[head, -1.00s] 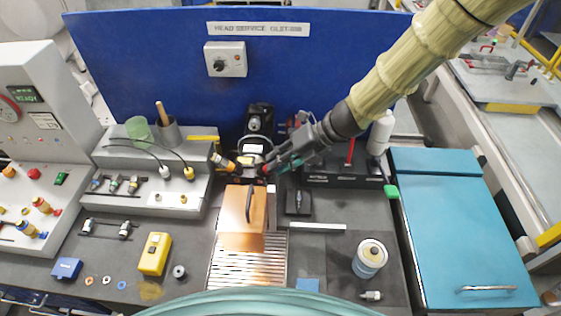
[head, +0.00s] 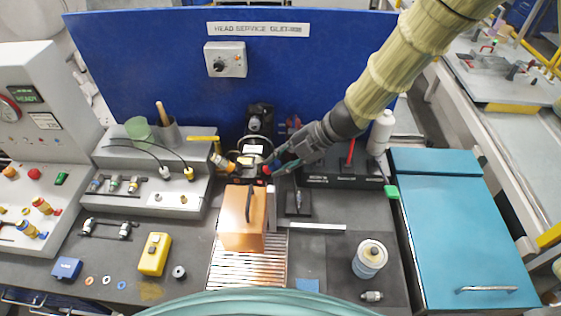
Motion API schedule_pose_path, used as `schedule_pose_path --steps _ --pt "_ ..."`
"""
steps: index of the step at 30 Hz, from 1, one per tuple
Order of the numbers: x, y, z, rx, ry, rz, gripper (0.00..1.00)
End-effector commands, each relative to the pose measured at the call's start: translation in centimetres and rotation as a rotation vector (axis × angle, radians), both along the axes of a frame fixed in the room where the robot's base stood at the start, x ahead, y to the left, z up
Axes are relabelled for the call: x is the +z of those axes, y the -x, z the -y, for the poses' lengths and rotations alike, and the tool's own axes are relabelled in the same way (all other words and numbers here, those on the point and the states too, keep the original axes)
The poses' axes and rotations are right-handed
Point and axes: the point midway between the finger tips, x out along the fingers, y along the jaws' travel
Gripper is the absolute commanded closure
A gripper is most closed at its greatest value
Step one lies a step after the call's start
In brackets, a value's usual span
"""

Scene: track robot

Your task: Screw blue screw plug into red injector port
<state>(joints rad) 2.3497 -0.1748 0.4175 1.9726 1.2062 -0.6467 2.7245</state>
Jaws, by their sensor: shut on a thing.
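In the head view my gripper (head: 274,167) reaches down from the upper right to the dark machine head at the back middle of the bench. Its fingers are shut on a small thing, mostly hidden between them. A trace of blue at the fingertips fits the blue screw plug, but its outline is too small to make out. A small red spot, seemingly the red injector port (head: 266,170), lies right at the fingertips. I cannot tell whether the plug touches the port or sits in its threads.
A copper-coloured block (head: 242,230) with a dark handle stands just in front, on a slatted grate (head: 247,272). A fixture with cables (head: 150,185) is at left. A white bottle (head: 380,132) and dark tray (head: 343,182) stand at right.

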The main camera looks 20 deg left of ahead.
Motion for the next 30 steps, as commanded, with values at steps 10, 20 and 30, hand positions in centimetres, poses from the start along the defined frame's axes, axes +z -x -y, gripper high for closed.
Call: schedule_pose_path --steps 10,20,30 --pt "0.08 0.05 -0.14 -0.007 -0.001 -0.008 0.52" --pt "0.06 -0.01 -0.03 -0.006 -0.001 -0.006 0.59" --pt "0.09 -0.02 -0.01 -0.004 -0.001 -0.005 0.59"
